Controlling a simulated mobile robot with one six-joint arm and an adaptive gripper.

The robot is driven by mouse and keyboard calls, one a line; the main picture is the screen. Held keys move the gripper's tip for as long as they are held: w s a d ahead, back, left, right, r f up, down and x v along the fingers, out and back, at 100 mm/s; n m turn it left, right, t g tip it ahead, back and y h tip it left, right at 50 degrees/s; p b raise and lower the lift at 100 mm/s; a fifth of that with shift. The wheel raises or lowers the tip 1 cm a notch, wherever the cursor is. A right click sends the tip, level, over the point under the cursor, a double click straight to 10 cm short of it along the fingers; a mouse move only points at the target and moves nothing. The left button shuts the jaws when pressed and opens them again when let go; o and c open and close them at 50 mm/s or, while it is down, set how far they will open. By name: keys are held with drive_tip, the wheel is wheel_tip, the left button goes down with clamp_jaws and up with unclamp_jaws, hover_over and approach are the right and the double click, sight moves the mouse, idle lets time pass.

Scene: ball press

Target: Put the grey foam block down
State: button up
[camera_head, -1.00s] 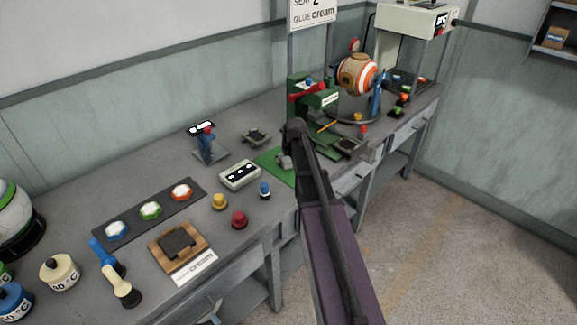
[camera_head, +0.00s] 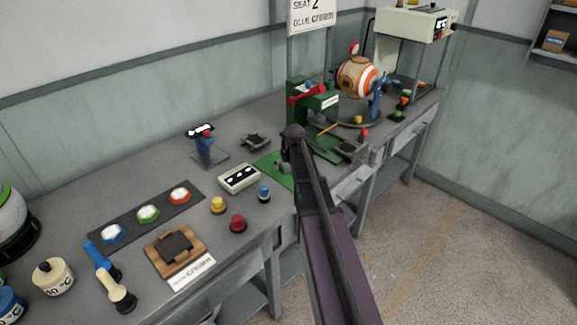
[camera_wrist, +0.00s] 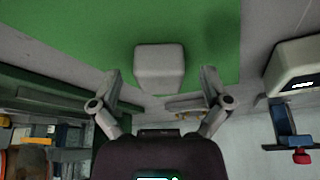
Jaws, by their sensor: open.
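The grey foam block (camera_wrist: 159,66) lies on the green mat (camera_wrist: 60,40) in the wrist view, close to the mat's edge. My gripper (camera_wrist: 160,76) is open, with one finger on each side of the block and a visible gap on both sides. How high the fingertips are above the mat is hard to tell. In the head view my arm covers most of this spot; part of the green mat (camera_head: 268,168) shows left of the arm, and the fingers are mostly hidden.
A white box with a dark display (camera_head: 239,178) stands left of the mat. A green press (camera_head: 312,105) stands behind it, with a striped ball (camera_head: 356,77) to its right. Yellow (camera_head: 218,205), red (camera_head: 238,223) and blue (camera_head: 264,194) knobs stand near the bench's front edge.

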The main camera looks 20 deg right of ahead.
sight(287, 164)
drive_tip(key=c, duration=1)
drive_tip(key=shift+r, duration=0.15)
wheel_tip(287, 164, up, 4)
drive_tip(key=p, duration=0.4)
drive_tip(key=shift+f, duration=0.2)
drive_tip(key=s+d, duration=0.2)
drive_tip(key=s, duration=0.5)
drive_tip(key=s+d+r+p, duration=0.1)
drive_tip(key=s+d, duration=0.2)
drive_tip(key=s, duration=0.5)
drive_tip(key=shift+d, duration=0.25)
drive_tip(key=shift+r, duration=0.1)
drive_tip(key=shift+s+r+p, duration=0.15)
drive_tip(key=shift+r+p, duration=2.2)
drive_tip(key=shift+p, duration=0.05)
